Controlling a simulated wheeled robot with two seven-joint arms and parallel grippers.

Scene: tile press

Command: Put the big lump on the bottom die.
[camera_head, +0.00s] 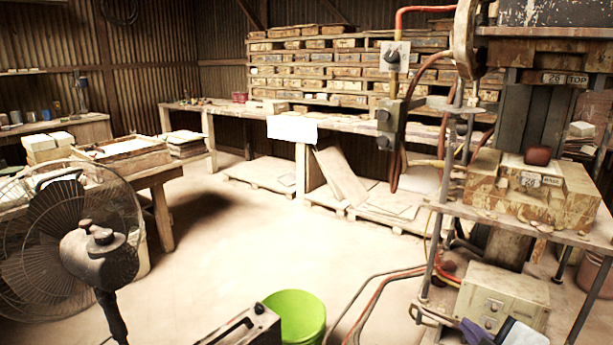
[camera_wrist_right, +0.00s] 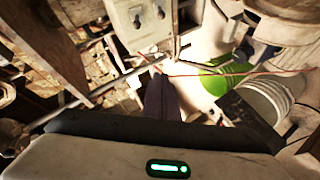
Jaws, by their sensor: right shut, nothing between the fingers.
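The big lump (camera_head: 538,155), reddish brown and rounded, sits on top of the bottom die (camera_head: 515,186), a worn block with a "26" label on its front. The die rests on the press table at the right. My right gripper (camera_head: 474,331) is low at the bottom edge, below and in front of the die and well apart from the lump. Its dark fingers (camera_wrist_right: 162,98) are shut and empty in the right wrist view. I do not make out the lump in that view.
The top die (camera_head: 565,78) hangs above the bottom die, with a gap over the lump. A control box (camera_head: 500,300) stands under the press table. Hoses run across the floor. A green bucket (camera_head: 297,318) and a fan (camera_head: 85,250) stand nearer; the middle floor is clear.

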